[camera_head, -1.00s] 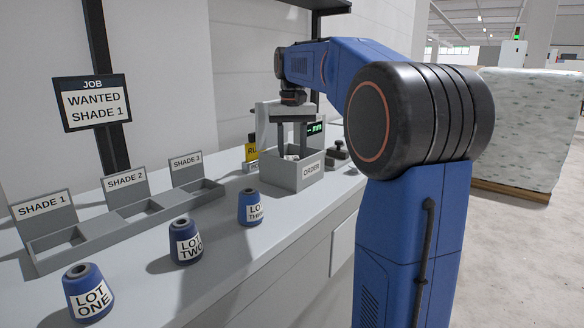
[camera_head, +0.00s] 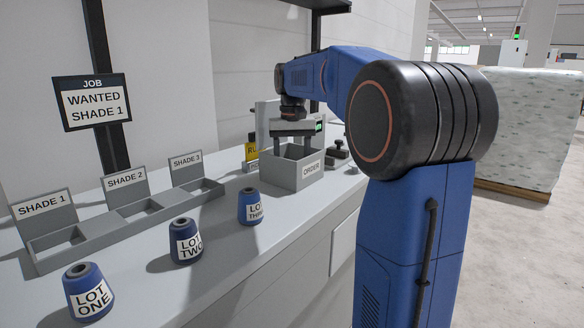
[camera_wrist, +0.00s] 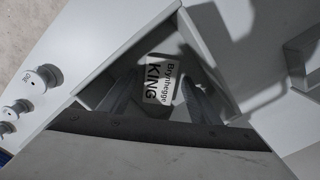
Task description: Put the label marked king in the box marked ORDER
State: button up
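The grey open box marked ORDER (camera_head: 311,171) stands on the counter. My gripper (camera_head: 293,146) is upright over the box, with its two fingers apart above the opening. In the wrist view the white label marked KING (camera_wrist: 159,82) lies inside the box and shows between my fingers (camera_wrist: 157,95). The fingers look spread on either side of the label with gaps, not pinching it. The head view does not show the label, as the box walls hide it.
Blue cones LOT ONE (camera_head: 88,290), LOT TWO (camera_head: 185,240) and LOT THREE (camera_head: 250,206) stand along the counter. A shade tray (camera_head: 105,231) lies behind them. A sign (camera_head: 92,103) reads WANTED SHADE 1. A dark knobbed item (camera_head: 338,150) is right of the box.

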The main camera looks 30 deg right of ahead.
notch_tip(320, 180, up, 12)
jog(key=shift+r, duration=0.15)
dwell(0.5)
dwell(0.5)
